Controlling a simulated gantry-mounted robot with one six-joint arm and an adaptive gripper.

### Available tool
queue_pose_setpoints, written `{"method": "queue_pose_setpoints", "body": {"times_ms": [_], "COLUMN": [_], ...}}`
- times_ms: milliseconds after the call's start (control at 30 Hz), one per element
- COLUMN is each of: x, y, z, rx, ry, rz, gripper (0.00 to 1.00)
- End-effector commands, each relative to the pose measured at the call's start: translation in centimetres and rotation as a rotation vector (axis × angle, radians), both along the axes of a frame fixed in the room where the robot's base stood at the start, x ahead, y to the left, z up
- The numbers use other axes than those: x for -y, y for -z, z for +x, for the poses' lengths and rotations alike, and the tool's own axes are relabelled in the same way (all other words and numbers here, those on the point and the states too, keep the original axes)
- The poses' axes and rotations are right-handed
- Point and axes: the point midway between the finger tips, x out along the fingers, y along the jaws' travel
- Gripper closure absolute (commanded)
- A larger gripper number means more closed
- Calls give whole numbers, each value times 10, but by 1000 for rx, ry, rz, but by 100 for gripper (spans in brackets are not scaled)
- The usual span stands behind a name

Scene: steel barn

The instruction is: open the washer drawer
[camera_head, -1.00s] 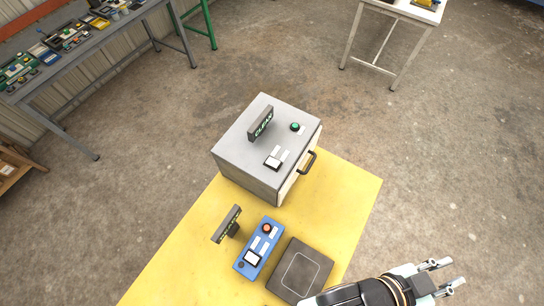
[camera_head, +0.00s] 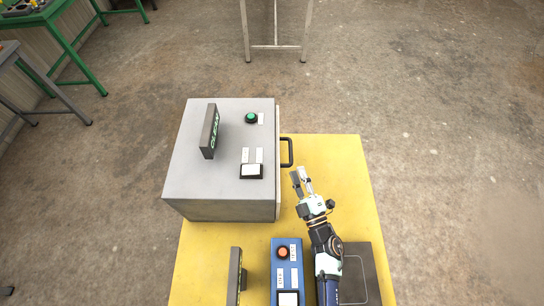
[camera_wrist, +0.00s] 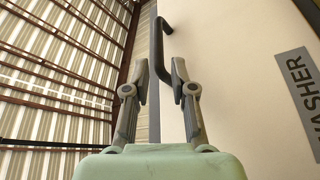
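The washer (camera_head: 222,170) is a grey box on the yellow table, with a green button and a "CLEAN" sign on its top. Its drawer front (camera_wrist: 245,70) is cream, with a "WASHER" label (camera_wrist: 302,90) at the right in the wrist view. The drawer's black handle (camera_head: 288,152) sticks out from the washer's right side and also shows in the wrist view (camera_wrist: 161,50). The drawer looks shut. My gripper (camera_head: 299,176) is open, just short of the handle. In the wrist view its fingers (camera_wrist: 159,75) stand apart, with the handle beyond and between the tips.
A blue control box (camera_head: 287,262) with an orange button, a dark sign (camera_head: 235,275) and a dark pad (camera_head: 362,275) stand near the front of the yellow table (camera_head: 340,165). The table right of the handle is bare.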

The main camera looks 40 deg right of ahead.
Motion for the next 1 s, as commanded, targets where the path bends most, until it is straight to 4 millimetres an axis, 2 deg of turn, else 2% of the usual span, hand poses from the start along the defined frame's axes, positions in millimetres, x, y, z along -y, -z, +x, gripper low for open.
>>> {"method": "queue_pose_setpoints", "body": {"times_ms": [433,567,767,933,1000], "x": [21,22,23,23,23], "y": [-15,-17,-18,-18,-18], "z": [65,72,73,72,72], "rx": [3,2,2,2,2], "ry": [0,-1,1,1,1], "rz": [1,1,2,2,2], "gripper": [75,75,75,100,100]}}
